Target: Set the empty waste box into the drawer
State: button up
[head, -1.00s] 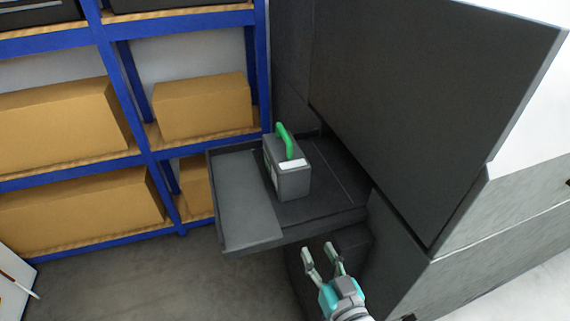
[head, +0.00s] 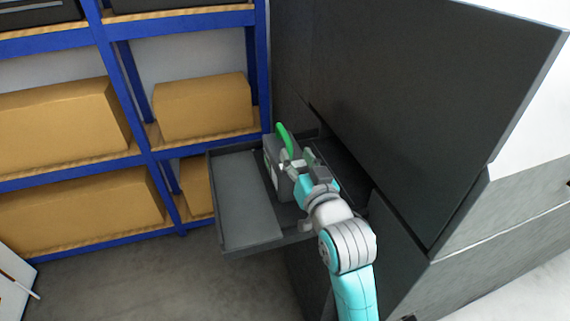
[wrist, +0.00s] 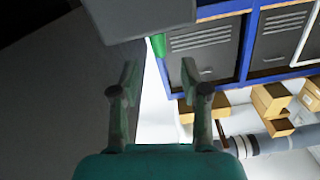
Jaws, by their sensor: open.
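The waste box (head: 272,160) is a small grey box with a green handle (head: 284,138) on top. It stands upright in the pulled-out dark drawer (head: 245,205). My gripper (head: 300,160) is open at the near right side of the box, close to the handle, and partly hides the box. In the wrist view, the open fingers (wrist: 159,78) have nothing between them. A grey part of the box (wrist: 150,14) and a bit of the green handle (wrist: 158,45) show just beyond the fingertips. Whether a finger touches the box, I cannot tell.
The dark cabinet (head: 420,100) rises to the right of the drawer. A blue shelf rack (head: 150,160) with several cardboard boxes (head: 202,106) stands behind and to the left. The left part of the drawer floor is bare. Open floor (head: 140,275) lies in front.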

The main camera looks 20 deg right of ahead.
aim_at(290, 145)
jog(key=shift+w, duration=3.95)
jog(key=shift+c, duration=0.3)
grip_shut()
